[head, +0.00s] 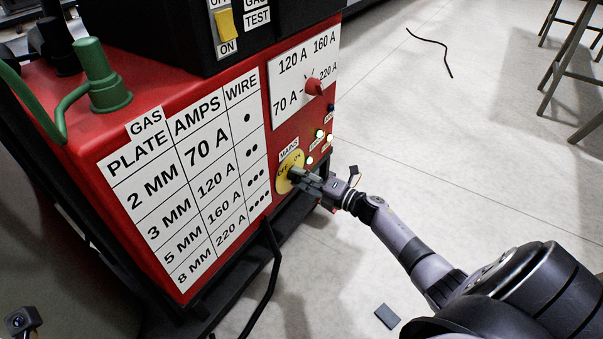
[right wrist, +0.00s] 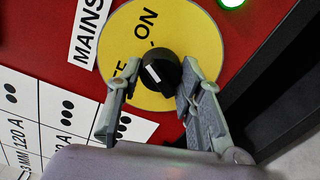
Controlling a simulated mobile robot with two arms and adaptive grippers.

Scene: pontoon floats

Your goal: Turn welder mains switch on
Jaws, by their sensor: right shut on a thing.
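The red welder (head: 125,125) stands on the left in the head view. Its mains switch is a black knob (right wrist: 158,72) on a yellow disc (right wrist: 196,48) with OFF and ON lettering; the disc also shows in the head view (head: 284,184). My right gripper (head: 300,178) reaches in from the lower right and is shut on the knob. In the right wrist view its two fingers (right wrist: 150,92) lie on either side of the knob. The knob's white mark points up and left in that view, near the OFF lettering and below ON.
A red amps dial (head: 314,88) and several lit lamps (head: 319,133) sit on the same panel. A yellow switch (head: 225,23) is on the black unit above. A green cable (head: 60,112) loops at the left. Open floor (head: 440,140) lies right of the welder; stool legs stand beyond.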

